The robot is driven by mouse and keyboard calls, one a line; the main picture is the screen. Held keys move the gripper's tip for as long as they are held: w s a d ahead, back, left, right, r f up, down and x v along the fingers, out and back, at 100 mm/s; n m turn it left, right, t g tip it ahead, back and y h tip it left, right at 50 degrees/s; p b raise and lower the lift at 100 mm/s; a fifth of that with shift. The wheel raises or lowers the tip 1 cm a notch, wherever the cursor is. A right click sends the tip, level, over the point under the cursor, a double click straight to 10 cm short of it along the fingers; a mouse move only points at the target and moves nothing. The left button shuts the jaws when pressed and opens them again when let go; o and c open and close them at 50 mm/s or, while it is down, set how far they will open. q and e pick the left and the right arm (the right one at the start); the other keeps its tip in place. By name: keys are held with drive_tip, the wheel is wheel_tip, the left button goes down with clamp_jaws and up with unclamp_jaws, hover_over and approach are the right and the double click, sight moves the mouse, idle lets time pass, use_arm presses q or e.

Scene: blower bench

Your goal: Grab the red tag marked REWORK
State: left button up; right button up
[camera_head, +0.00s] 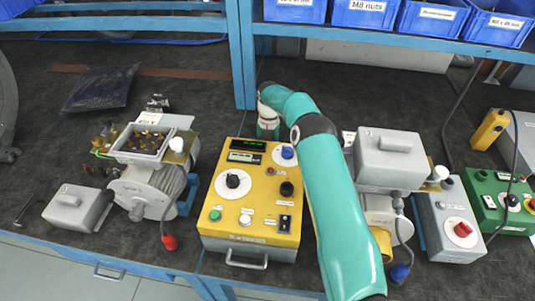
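I cannot make out a red tag marked REWORK in the head view. A small red piece (169,242) hangs at the end of a cable below the left blower motor (147,190); it looks like a plug, and I read no lettering on it. One teal arm of mine, which looks like the right, reaches from the bottom over the right side of the yellow control box (250,240). Its wrist bends down behind the box's far edge. That gripper is hidden there, so I cannot see its fingers or anything in them. My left gripper is out of the picture.
A grey tray of brass fittings (142,153) sits on the left motor. A grey terminal cover (72,208) lies left of it. A second motor with a grey box (388,155) stands right of my arm. Blue bins (365,14) line the shelf above.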

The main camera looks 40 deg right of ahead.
drive_tip(key=shift+f, duration=0.5)
clamp_jaws()
drive_tip(key=shift+r, duration=0.1)
